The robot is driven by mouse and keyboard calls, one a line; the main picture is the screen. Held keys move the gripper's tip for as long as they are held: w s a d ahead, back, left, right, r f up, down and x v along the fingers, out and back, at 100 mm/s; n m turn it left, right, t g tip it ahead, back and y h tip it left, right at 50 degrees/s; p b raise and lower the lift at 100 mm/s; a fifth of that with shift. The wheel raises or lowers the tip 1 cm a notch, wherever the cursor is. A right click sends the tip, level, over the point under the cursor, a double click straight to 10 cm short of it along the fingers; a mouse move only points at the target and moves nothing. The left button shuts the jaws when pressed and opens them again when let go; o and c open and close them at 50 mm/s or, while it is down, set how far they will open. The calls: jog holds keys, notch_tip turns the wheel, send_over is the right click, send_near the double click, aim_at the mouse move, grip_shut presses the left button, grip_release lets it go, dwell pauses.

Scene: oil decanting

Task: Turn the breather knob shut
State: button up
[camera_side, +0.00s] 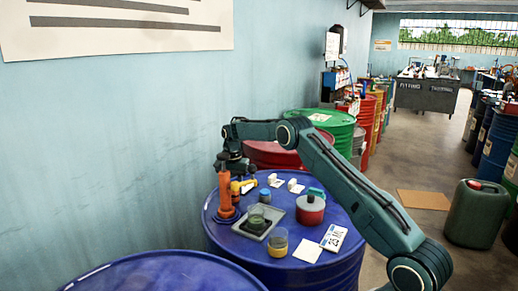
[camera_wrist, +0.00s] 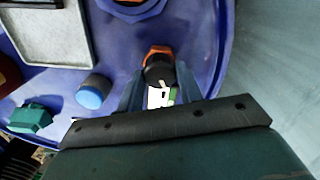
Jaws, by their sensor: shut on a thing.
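My gripper (camera_wrist: 160,74) is shut, with its two fingers on either side of a dark round knob (camera_wrist: 157,70) in the wrist view. An orange part shows just beyond the knob, and a small white and green patch lies nearer the palm. I take the dark piece to be the breather knob; its turn position cannot be read. In the side view my gripper (camera_side: 237,172) points down above the left part of the blue drum (camera_side: 285,271), beside an upright orange fitting (camera_side: 226,197). The knob is hidden there by the gripper and nearby parts.
A blue-capped jar (camera_wrist: 92,92), a teal item (camera_wrist: 32,118), a red and grey pot (camera_side: 310,209), an amber cup (camera_side: 278,243) and white cards share the drum top. The wall is close at left.

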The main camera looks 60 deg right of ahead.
jog(key=o, duration=1)
jog(key=shift+m, duration=0.5)
jog(key=m, duration=0.3)
jog(key=shift+m, duration=0.3)
notch_tip(320, 180, up, 14)
jog(key=shift+s+a+r+n+t, duration=0.3)
jog(key=shift+s+a+r+n, duration=1.1)
jog(key=shift+a+r, duration=0.65)
jog(key=shift+s+a+r+n+t, duration=0.3)
jog(key=shift+s+a+r+n, duration=1.3)
jog(key=shift+r, duration=0.7)
jog(key=shift+s+a+r+n+t, duration=0.3)
jog(key=shift+s+a+r+n, duration=0.9)
jog(key=shift+a+r, duration=0.95)
jog(key=shift+d, duration=0.1)
